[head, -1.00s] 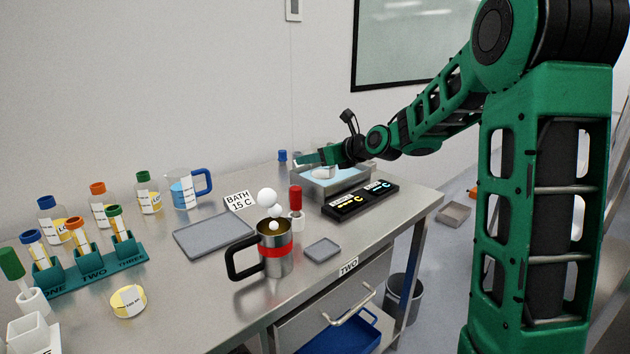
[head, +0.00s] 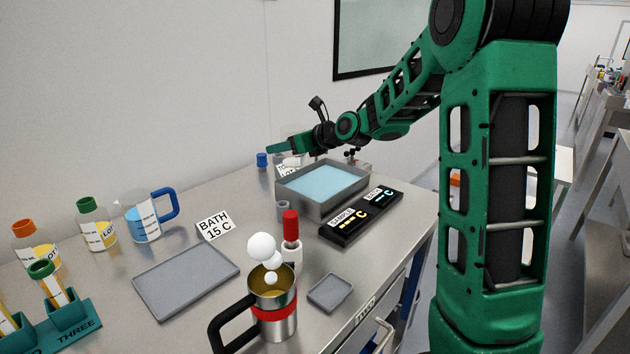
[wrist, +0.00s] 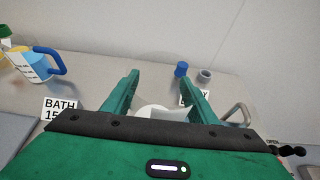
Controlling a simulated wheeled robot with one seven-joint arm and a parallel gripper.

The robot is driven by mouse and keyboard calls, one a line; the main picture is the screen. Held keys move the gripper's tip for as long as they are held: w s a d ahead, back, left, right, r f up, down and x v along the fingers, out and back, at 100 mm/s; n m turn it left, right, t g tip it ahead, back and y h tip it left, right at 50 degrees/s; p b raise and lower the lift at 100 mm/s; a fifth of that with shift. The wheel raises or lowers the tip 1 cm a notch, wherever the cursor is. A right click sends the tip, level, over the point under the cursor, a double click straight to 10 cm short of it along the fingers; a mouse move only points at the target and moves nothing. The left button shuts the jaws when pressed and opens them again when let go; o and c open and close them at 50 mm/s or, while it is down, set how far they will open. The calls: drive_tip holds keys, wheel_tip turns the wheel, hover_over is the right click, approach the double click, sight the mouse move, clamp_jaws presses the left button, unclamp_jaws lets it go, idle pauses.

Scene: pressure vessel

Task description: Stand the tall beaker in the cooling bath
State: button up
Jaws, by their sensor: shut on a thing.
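My gripper (head: 285,147) is beyond the back left corner of the cooling bath, above the table. In the wrist view its fingers (wrist: 165,98) are wide apart around a pale, whitish vessel (wrist: 160,112), which looks like the tall beaker. The gripper body hides most of it. In the head view a small pale part (head: 292,162) shows under the fingers; its tilt cannot be told. The cooling bath (head: 318,210) is an open grey metal tray of light blue liquid, with nothing seen standing in it.
A red-topped item (head: 291,238), a steel mug (head: 273,312) and a BATH 15 C card (head: 215,226) stand nearer. A blue-capped item (head: 262,160) is behind.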

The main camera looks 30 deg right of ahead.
drive_tip(key=shift+w+d+f, duration=0.15)
drive_tip(key=shift+d+f, duration=4.7)
drive_tip(key=shift+f, duration=0.1)
drive_tip(key=shift+f, duration=0.6)
drive_tip(key=o, duration=1.1)
drive_tip(key=shift+c, duration=0.2)
drive_tip(key=shift+r, duration=0.1)
drive_tip(key=shift+r, duration=0.3)
drive_tip(key=v, duration=1.2)
drive_tip(key=shift+r, duration=0.3)
